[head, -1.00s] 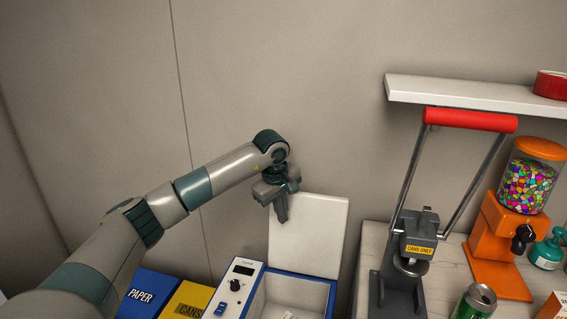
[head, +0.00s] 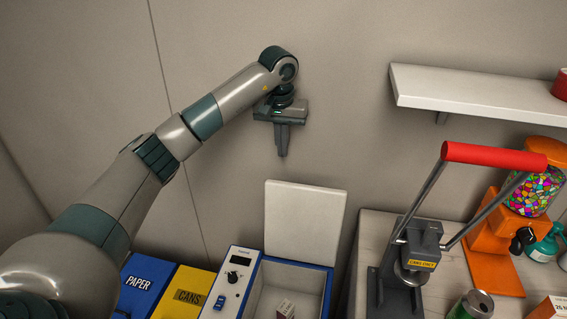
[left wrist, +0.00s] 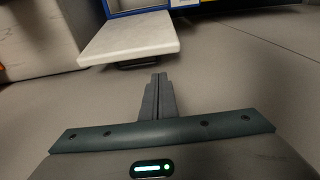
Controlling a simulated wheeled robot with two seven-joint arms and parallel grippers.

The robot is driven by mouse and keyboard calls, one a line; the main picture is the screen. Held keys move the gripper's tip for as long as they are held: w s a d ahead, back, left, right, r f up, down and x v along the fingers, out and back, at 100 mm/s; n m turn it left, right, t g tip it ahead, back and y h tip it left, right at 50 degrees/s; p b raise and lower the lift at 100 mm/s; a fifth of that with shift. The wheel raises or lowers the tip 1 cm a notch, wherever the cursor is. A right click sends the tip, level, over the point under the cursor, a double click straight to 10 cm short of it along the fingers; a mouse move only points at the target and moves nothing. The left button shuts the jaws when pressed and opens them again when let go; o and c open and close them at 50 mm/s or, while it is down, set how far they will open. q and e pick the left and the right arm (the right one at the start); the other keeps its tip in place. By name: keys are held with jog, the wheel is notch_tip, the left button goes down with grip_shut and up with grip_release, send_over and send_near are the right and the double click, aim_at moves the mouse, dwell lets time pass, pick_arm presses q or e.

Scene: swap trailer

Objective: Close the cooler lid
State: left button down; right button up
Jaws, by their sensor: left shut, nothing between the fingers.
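The cooler (head: 262,290) is a blue box with a white interior and a control panel on its left side. Its white lid (head: 305,222) stands open, upright near the wall at the back. In the left wrist view the lid (left wrist: 130,40) shows as a pale slab beyond the fingertips, with a dark handle-like part under its edge. My left gripper (head: 283,153) is shut and empty, pointing down above the lid's top edge and apart from it. It also shows in the left wrist view (left wrist: 159,78). My right gripper is not in view.
Blue PAPER (head: 146,287) and yellow CANS (head: 188,297) bins stand left of the cooler. A can crusher with a red handle (head: 495,156), a green can (head: 472,305) and an orange candy machine (head: 495,235) stand right. A shelf (head: 480,92) juts from the wall.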

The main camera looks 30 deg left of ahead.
pick_arm(q)
jog(key=f+p, duration=0.1)
jog(key=f, duration=0.2)
jog(key=f+p, duration=0.1)
jog(key=f, duration=0.1)
jog(key=w+f+p, duration=0.1)
jog(key=f+p, duration=0.1)
jog(key=f, duration=0.1)
jog(key=shift+f, duration=0.35)
jog(key=shift+w+a+f, duration=0.1)
jog(key=shift+w+f, duration=0.05)
jog(key=shift+f, duration=0.35)
